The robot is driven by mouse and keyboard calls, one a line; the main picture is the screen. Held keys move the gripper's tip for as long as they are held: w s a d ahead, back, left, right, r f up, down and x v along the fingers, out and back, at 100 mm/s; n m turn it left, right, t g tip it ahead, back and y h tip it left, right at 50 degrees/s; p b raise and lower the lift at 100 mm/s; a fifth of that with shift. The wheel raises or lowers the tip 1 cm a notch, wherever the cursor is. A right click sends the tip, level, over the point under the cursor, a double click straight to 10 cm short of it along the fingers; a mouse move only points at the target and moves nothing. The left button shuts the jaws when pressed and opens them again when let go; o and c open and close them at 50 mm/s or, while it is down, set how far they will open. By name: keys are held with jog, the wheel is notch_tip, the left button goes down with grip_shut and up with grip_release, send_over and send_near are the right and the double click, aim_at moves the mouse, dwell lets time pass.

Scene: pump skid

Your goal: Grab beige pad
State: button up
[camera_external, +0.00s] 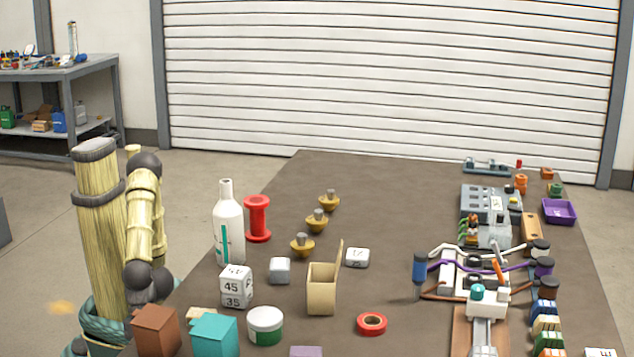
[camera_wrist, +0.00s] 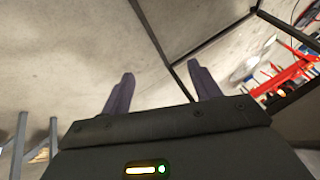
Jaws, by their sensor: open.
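A small flat beige piece (camera_external: 201,314), which may be the beige pad, lies near the front left of the brown table (camera_external: 400,200). It is partly hidden behind a teal cube (camera_external: 214,335); a brown cube (camera_external: 155,329) stands to its left. An open beige box (camera_external: 321,291) with a raised lid stands further right. My gripper (camera_wrist: 162,88) is open and empty in the wrist view, its two dark fingers apart, with grey floor beyond. In the external view my folded arm is at the left table edge; the gripper itself cannot be made out there. No pad shows in the wrist view.
A number block (camera_external: 236,287), a white bottle (camera_external: 229,225), a red spool (camera_external: 257,218) and a white-and-green jar (camera_external: 266,325) crowd the table's left side. Pipework and valves (camera_external: 480,265) fill the right. The back middle of the table is clear.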

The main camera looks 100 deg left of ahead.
jog(key=s+d+r+n+t+y+p, duration=0.15)
jog(key=s+r+p, duration=0.25)
jog(key=r+p, duration=0.6)
jog(key=s+d+r+n+y+p, duration=0.15)
jog(key=s+r+p, duration=0.35)
jog(key=r, duration=0.9)
jog(key=s+d+r+n+t+p, duration=0.1)
jog(key=s+d+r+n+p, duration=0.25)
jog(key=r+p, duration=0.6)
jog(key=w+a+f+m+t+y+p, duration=0.1)
jog(key=w+f+m+t+p, duration=0.3)
jog(key=m, duration=0.6)
jog(key=w+a+f+m+t+y+p, duration=0.2)
jog(key=w+f+m+t+y+p, duration=0.1)
jog(key=w+m, duration=0.5)
jog(key=shift+w+f+m+t+y+p, duration=0.3)
jog(key=shift+f+m+t+y+p, duration=0.25)
jog(key=shift+m, duration=0.4)
jog(key=b, duration=0.1)
send_near(199, 312)
jog(key=x, duration=0.4)
jog(key=shift+w+a, duration=0.2)
jog(key=shift+w, duration=0.15)
